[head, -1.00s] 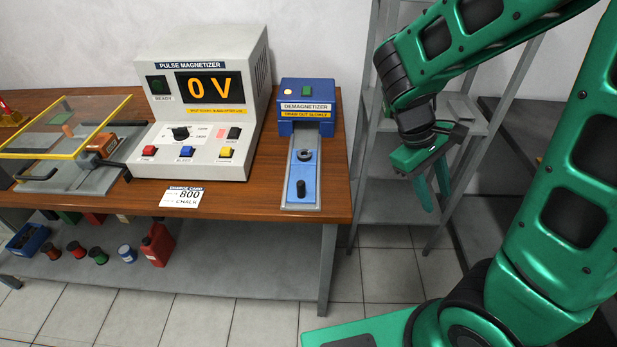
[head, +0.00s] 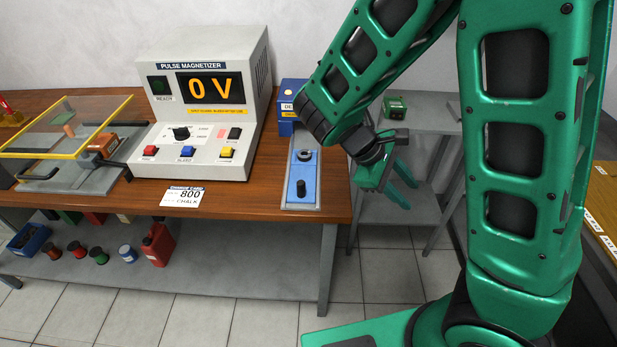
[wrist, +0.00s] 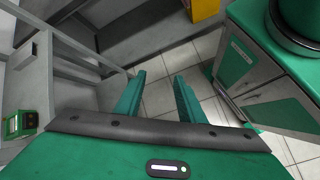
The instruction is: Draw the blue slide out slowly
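The blue slide (head: 301,168) lies in a grey channel in front of the demagnetizer, at the right end of the wooden bench. In the wrist view my gripper (wrist: 159,95) is open and empty, with floor tiles between the fingers.
The pulse magnetizer (head: 205,95) reads 0 V, left of the slide. A card (head: 182,197) reading 800 and chalk lies at the bench front. A grey shelf (head: 425,118) with a small green device (head: 395,108) stands behind my gripper. Bench surface beside the slide is clear.

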